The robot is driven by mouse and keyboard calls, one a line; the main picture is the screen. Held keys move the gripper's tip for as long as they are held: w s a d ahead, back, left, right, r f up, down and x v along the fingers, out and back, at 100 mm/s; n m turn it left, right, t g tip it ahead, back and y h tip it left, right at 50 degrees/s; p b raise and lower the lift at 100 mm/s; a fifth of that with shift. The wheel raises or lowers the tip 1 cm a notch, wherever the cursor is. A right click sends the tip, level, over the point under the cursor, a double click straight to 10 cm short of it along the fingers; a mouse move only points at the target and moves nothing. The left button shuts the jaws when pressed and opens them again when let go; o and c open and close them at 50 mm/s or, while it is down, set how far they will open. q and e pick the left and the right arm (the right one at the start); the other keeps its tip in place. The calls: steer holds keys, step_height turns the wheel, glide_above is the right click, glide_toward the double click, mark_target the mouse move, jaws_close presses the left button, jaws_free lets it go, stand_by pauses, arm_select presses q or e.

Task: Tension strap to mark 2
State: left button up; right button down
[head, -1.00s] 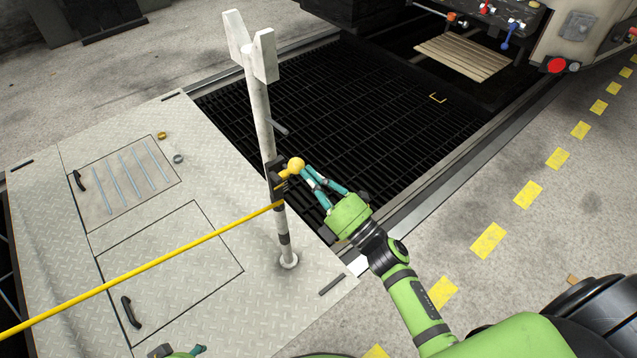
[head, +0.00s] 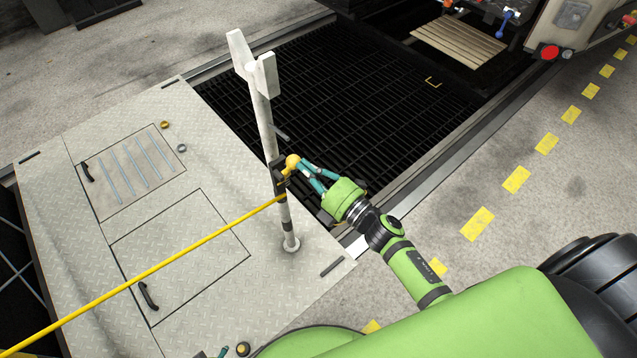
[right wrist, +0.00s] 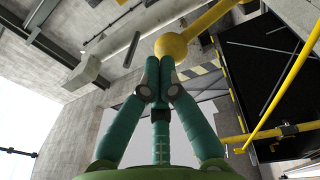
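A yellow strap (head: 165,262) runs taut from the lower left to a white upright post (head: 265,125). A dark tensioner (head: 278,172) sits on the post, with a short lever ending in a yellow ball knob (head: 292,161). My right gripper (head: 301,166) reaches the knob from the right. In the right wrist view its teal fingertips (right wrist: 160,68) are together, overlapping the lower edge of the knob (right wrist: 173,46); the knob is not clearly between them. No numbered mark is readable. My left gripper (head: 222,352) barely shows at the bottom edge; its fingers are mostly cut off.
The post stands on a pale tread-plate platform (head: 185,290) with hatches and black handles. A dark grating (head: 350,110) lies behind it. A yellow-dashed floor strip (head: 516,180) runs along the right. A wooden slatted pallet (head: 458,45) lies at the back.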

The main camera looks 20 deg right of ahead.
arm_select(q)
steer(key=shift+g, duration=0.4)
steer(key=shift+s+a+r+p, duration=0.15)
steer(key=shift+s+p, duration=0.35)
steer(key=shift+s, duration=0.4)
steer(key=shift+s+a+p, duration=0.15)
steer(key=shift+s+p, duration=0.35)
steer(key=shift+s, duration=0.4)
steer(key=shift+s+a+r+p, duration=0.15)
steer(key=shift+s+p, duration=0.35)
steer(key=shift+s, duration=0.4)
arm_select(e)
steer(key=shift+w+a+r+g+h, duration=0.15)
steer(key=shift+w+r+g+h, duration=0.2)
steer(key=shift+w+g, duration=0.15)
arm_select(q)
steer(key=shift+s, duration=0.4)
arm_select(e)
steer(key=shift+w, duration=0.1)
